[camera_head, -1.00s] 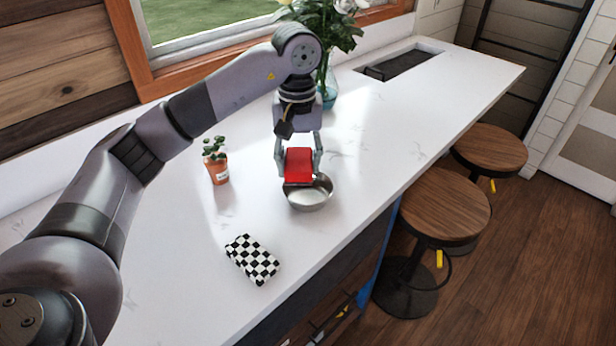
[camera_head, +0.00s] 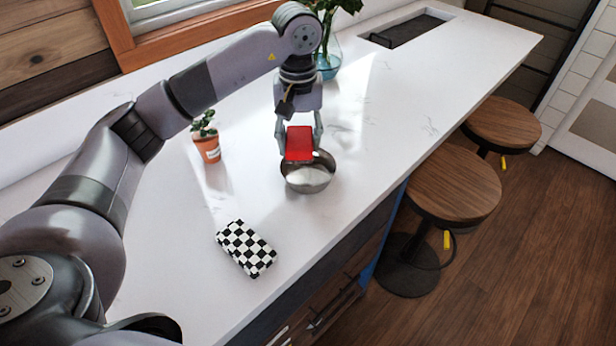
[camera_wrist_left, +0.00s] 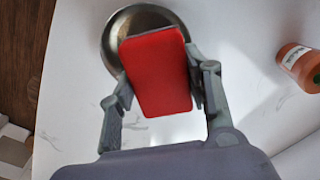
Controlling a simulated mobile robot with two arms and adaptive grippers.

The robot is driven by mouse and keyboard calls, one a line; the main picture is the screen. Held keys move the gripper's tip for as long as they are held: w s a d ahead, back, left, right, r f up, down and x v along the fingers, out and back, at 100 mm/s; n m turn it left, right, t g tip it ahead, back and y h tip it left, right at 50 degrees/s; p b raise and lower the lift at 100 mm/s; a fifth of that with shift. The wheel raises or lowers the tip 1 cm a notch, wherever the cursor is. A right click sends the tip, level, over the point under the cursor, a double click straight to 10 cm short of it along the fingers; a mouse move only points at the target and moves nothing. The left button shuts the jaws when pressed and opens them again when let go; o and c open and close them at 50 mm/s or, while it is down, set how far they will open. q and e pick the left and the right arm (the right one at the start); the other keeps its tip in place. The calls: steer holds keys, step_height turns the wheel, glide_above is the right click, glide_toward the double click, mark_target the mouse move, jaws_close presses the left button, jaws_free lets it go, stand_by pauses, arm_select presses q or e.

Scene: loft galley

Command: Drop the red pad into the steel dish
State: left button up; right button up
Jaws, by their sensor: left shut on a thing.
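The red pad (camera_head: 299,144) is held between the fingers of my left gripper (camera_head: 299,140), which is shut on it. The steel dish (camera_head: 308,180) stands on the white counter just beneath and in front of the pad. In the head view the pad overlaps the dish's back rim. In the left wrist view the pad (camera_wrist_left: 156,72) covers much of the steel dish (camera_wrist_left: 113,40), whose far rim shows beyond it. I cannot tell how high the pad is above the dish. My right gripper is not in view.
A potted plant (camera_head: 207,147) stands left of the dish. A black-and-white checkered block (camera_head: 246,249) lies nearer on the counter (camera_head: 400,120). A glass vase (camera_head: 328,62) stands behind the gripper. Stools (camera_head: 455,187) stand along the right side.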

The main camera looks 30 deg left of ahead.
arm_select(q)
steer(key=shift+s+d+r, duration=0.1)
steer(key=o, duration=0.9)
steer(key=shift+o, duration=1.4)
step_height(320, 180, up, 12)
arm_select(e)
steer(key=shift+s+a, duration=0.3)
